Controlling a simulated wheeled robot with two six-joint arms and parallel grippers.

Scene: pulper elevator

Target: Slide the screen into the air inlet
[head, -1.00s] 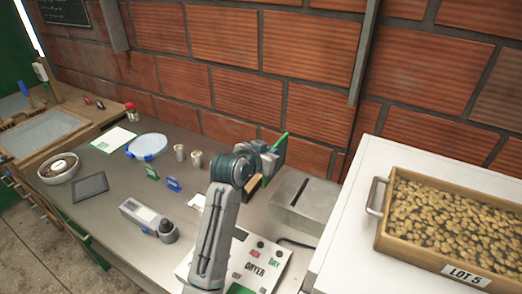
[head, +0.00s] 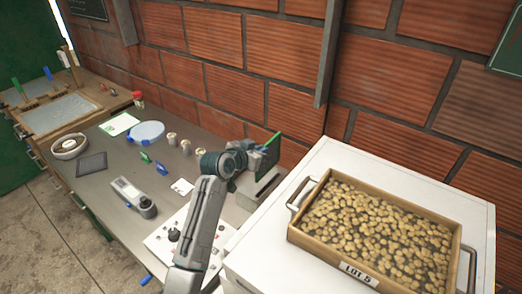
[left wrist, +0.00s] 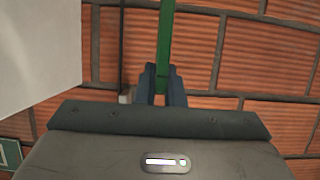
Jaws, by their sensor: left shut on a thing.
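My left gripper (head: 266,150) is shut on the screen, whose thin green edge (head: 273,138) sticks up past the fingers in the head view. In the left wrist view the shut fingers (left wrist: 161,85) hold it, and it shows as an upright green strip (left wrist: 165,45). The air inlet, a grey metal box (head: 262,188), stands on the bench beside the white cabinet. The gripper is above it and covers much of its top, so its slot is hidden. I cannot tell whether the screen touches the inlet. My right gripper is not in view.
The white cabinet (head: 315,160) is close on the right, with a wooden tray of beans (head: 376,268) on top. The brick wall (head: 235,90) is behind. A control panel (head: 170,245), a handheld meter (head: 132,195) and small cups (head: 186,147) are on the bench.

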